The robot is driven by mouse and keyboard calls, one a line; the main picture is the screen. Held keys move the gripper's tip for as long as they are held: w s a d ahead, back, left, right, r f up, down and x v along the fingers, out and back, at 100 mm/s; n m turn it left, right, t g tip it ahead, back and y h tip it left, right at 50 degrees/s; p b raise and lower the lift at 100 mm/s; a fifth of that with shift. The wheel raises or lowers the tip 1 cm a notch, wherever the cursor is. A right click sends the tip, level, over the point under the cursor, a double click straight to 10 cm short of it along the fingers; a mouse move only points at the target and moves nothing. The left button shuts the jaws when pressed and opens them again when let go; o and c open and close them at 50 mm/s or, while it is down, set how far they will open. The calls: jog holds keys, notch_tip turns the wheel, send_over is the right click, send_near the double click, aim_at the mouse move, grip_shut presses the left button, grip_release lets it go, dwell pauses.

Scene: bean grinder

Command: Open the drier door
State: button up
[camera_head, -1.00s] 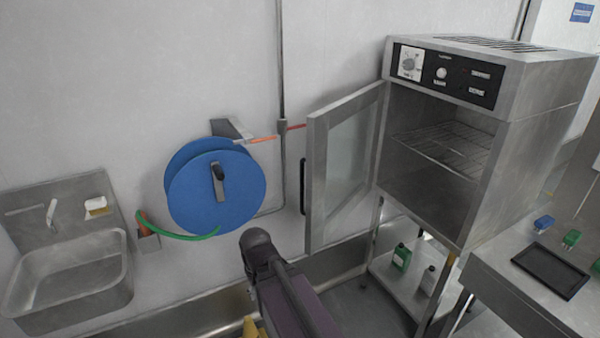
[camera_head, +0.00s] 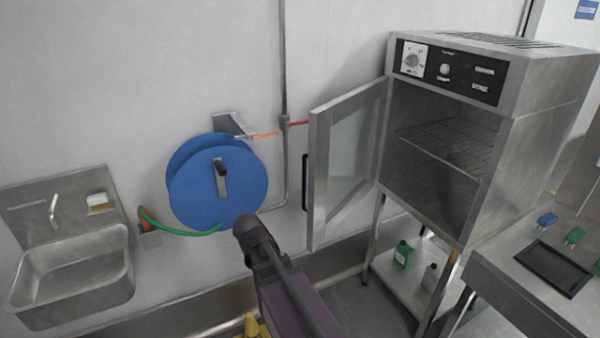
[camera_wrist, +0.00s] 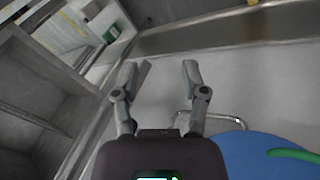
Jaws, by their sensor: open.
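The drier (camera_head: 545,100) is a steel cabinet on a stand at the right of the head view, with a black control panel (camera_head: 450,70). Its door (camera_head: 318,180) has a glass pane and stands swung wide open to the left, showing the wire rack (camera_head: 450,142) inside. The dark door handle (camera_head: 304,182) is on the door's outer face, near its free edge. My gripper (camera_wrist: 160,75) is open and empty in the wrist view, its fingers spread apart. The head view shows my arm in front of the door, but I cannot make out the fingertips there.
A blue hose reel (camera_head: 217,185) with a green hose hangs on the wall left of the door. A steel sink (camera_head: 70,275) is at far left. A steel table (camera_head: 490,275) with a black tray (camera_head: 553,269) stands at right. Bottles (camera_head: 403,253) sit on the shelf under the drier.

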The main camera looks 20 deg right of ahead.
jog(key=w+d+r+m+t+h, duration=0.2)
jog(key=w+r+m+h, duration=0.3)
jog(key=w+r+h, duration=0.1)
jog(key=w+d+r+m+t+h+b, duration=0.1)
jog(key=w+r+m+t+h, duration=0.1)
jog(key=w+r+m+h, duration=0.3)
jog(key=w+r+h, duration=0.1)
jog(key=w+r, duration=0.3)
jog(key=w, duration=0.1)
jog(key=shift+w+d+r+m, duration=0.15)
jog(key=shift+d+r+m, duration=0.15)
jog(key=shift+d, duration=0.1)
jog(key=shift+d, duration=0.1)
jog(key=x, duration=1.3)
jog(key=shift+w+d+r, duration=0.15)
jog(key=shift+d, duration=0.2)
grip_shut()
